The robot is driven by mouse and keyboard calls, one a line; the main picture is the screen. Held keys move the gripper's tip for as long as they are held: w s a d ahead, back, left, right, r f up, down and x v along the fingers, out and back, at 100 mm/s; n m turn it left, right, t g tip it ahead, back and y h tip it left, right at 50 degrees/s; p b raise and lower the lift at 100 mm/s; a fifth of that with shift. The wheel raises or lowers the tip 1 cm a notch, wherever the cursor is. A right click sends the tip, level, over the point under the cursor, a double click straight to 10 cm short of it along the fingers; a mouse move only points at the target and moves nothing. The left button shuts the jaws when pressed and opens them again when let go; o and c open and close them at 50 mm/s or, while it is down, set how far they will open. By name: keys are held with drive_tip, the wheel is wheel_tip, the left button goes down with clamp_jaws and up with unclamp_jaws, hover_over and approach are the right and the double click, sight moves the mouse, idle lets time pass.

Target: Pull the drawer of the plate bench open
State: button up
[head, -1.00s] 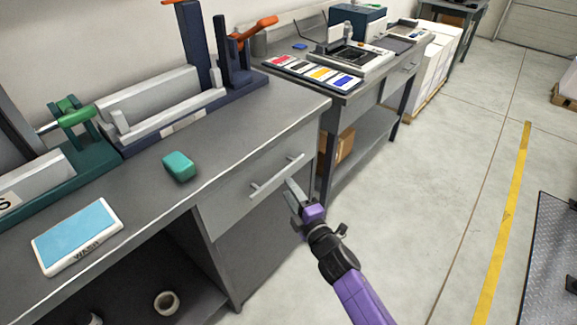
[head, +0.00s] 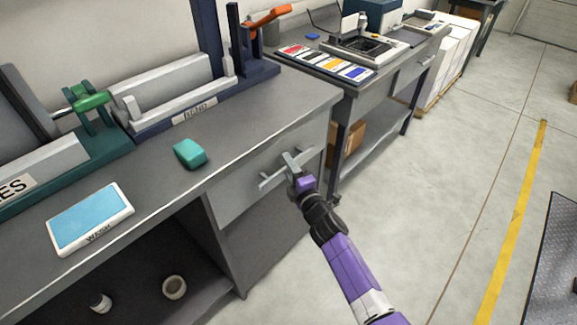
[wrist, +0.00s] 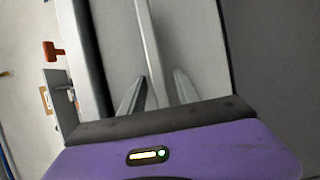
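The plate bench (head: 235,125) has a grey drawer (head: 235,193) under its top, at the picture's middle. The drawer is shut, its front in line with the bench. Its bar handle (head: 270,182) stands out from the front and shows as a pale bar in the wrist view (wrist: 148,35). I cannot tell whether either finger touches the bar.
A teal block (head: 190,154) and a blue-topped WASH pad (head: 90,218) lie on the bench top. Rolls (head: 174,287) sit on the open shelf below. A second table (head: 365,95) with ink cards stands behind.

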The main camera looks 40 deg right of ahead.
clamp_jaws()
idle(1.4)
